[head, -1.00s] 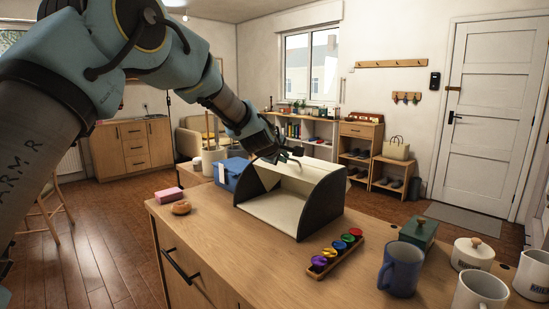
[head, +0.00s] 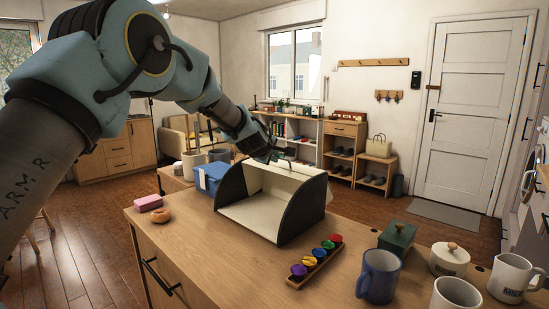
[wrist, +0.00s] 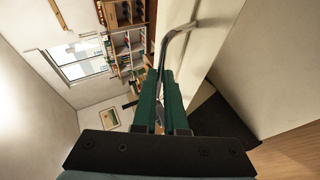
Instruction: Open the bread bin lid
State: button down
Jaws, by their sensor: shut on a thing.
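The bread bin (head: 303,212) stands on the wooden counter with dark curved side walls and a cream inside. Its front is open, and the inside looks empty. The cream lid (head: 306,172) is raised at the top of the bin; it also shows in the wrist view (wrist: 205,50) to the right of the fingers. My gripper (head: 276,156) is at the lid's upper edge. In the wrist view its green fingers (wrist: 161,92) are shut on the lid's metal bar handle (wrist: 180,32). The exact grip point is partly hidden by the fingers.
A blue box (head: 209,177) stands close left of the bin. A pink block (head: 148,203) and a doughnut (head: 162,216) lie farther left. A rack of coloured pods (head: 314,262), a green box (head: 397,237) and mugs (head: 379,275) stand to the right. The front-left counter is clear.

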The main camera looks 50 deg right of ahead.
jog(key=c, duration=1.1)
grip_release()
jog(key=shift+r, duration=0.4)
jog(key=shift+o, duration=0.7)
jog(key=shift+f, duration=0.15)
jog(key=b+v, duration=0.3)
jog(key=v, duration=0.8)
jog(key=shift+b, duration=0.35)
jog(key=shift+w, duration=0.1)
